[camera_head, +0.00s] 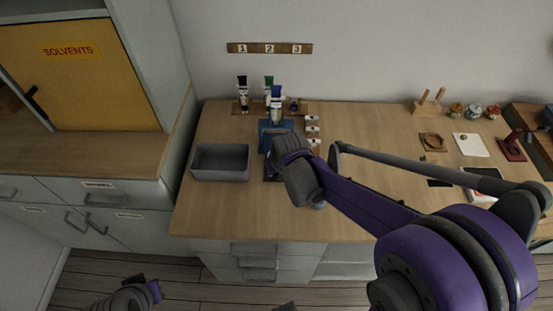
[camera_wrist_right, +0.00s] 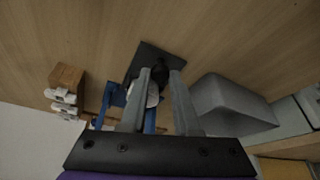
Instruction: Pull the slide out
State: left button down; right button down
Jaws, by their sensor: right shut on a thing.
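A blue frame (camera_head: 268,127) stands on the wooden worktop, with a blue-and-black paint tube above it. In the right wrist view the blue frame (camera_wrist_right: 113,97) shows behind the fingers. A dark flat plate (camera_wrist_right: 148,55) with a round black knob (camera_wrist_right: 160,73) lies at its front; this looks like the slide. My right gripper (camera_wrist_right: 162,78) is shut on the knob, with one finger on either side. A pale round part shows between the fingers. In the head view my right arm hides most of the plate. My left gripper (camera_head: 152,288) is low at the bottom left, away from the worktop.
A grey bin (camera_head: 220,176) stands close left of the blue frame. Paint tubes (camera_head: 242,98) stand behind, and small white-labelled pieces (camera_head: 312,129) lie to the right. The worktop in front of the frame is bare. A yellow solvents cabinet (camera_head: 85,85) is at the left.

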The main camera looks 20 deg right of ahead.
jog(key=c, duration=0.6)
grip_release()
jog(key=shift+c, duration=0.2)
jog(key=shift+r, duration=0.1)
jog(key=p+v, duration=0.1)
jog(key=v, duration=0.9)
jog(key=shift+s+r, duration=0.25)
jog(key=shift+r, duration=0.05)
jog(key=s+a+f, duration=0.1)
jog(key=s, duration=0.6)
jog(key=s+a+f+t, duration=0.1)
jog(key=s+a+f, duration=0.1)
jog(key=s, duration=0.5)
jog(key=shift+f+n+p, duration=0.3)
jog(key=shift+f+p, duration=0.05)
jog(key=shift+p, duration=0.1)
